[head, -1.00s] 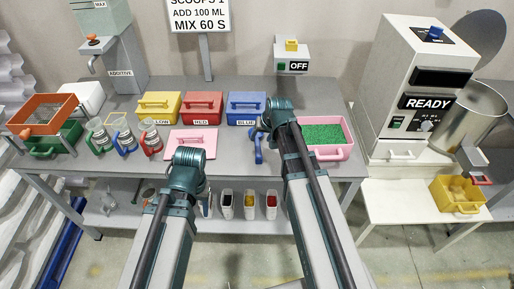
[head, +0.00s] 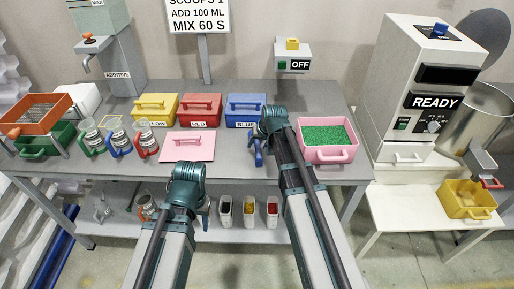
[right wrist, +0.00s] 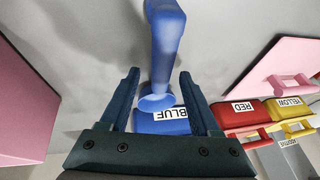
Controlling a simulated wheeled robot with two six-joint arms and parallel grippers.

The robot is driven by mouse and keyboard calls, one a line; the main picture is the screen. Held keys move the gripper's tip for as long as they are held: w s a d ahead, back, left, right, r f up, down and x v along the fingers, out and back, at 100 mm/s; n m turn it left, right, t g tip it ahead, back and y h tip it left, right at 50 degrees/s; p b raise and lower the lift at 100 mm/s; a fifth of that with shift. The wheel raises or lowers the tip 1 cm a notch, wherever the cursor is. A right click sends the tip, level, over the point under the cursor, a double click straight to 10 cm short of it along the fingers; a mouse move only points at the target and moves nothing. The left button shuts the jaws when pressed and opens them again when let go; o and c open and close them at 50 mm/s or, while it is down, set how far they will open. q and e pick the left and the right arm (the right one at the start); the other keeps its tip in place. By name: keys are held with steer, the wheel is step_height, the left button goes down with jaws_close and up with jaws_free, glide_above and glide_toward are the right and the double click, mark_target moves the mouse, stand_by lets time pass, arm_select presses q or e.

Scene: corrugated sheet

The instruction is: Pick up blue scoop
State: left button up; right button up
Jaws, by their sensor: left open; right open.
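The blue scoop (head: 258,152) lies on the grey table in front of the blue box, partly hidden by my right arm in the head view. In the right wrist view the scoop (right wrist: 165,45) runs lengthwise, with its near end between the two fingers of my right gripper (right wrist: 158,85). Those fingers are apart, with a gap on each side of the scoop. In the head view my right gripper (head: 259,140) is mostly hidden behind its wrist. My left gripper (head: 204,208) is low at the table's front edge, left of the scoop, its fingers mostly hidden.
Yellow (head: 155,108), red (head: 200,109) and blue (head: 246,109) boxes stand behind. A pink tray of green granules (head: 345,154) is right of the scoop, and a pink lid (head: 189,147) left. Several jars stand further left. A machine (head: 420,85) stands at the right.

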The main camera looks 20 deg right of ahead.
steer(key=shift+f, duration=0.2)
stand_by(0.6)
jaws_close()
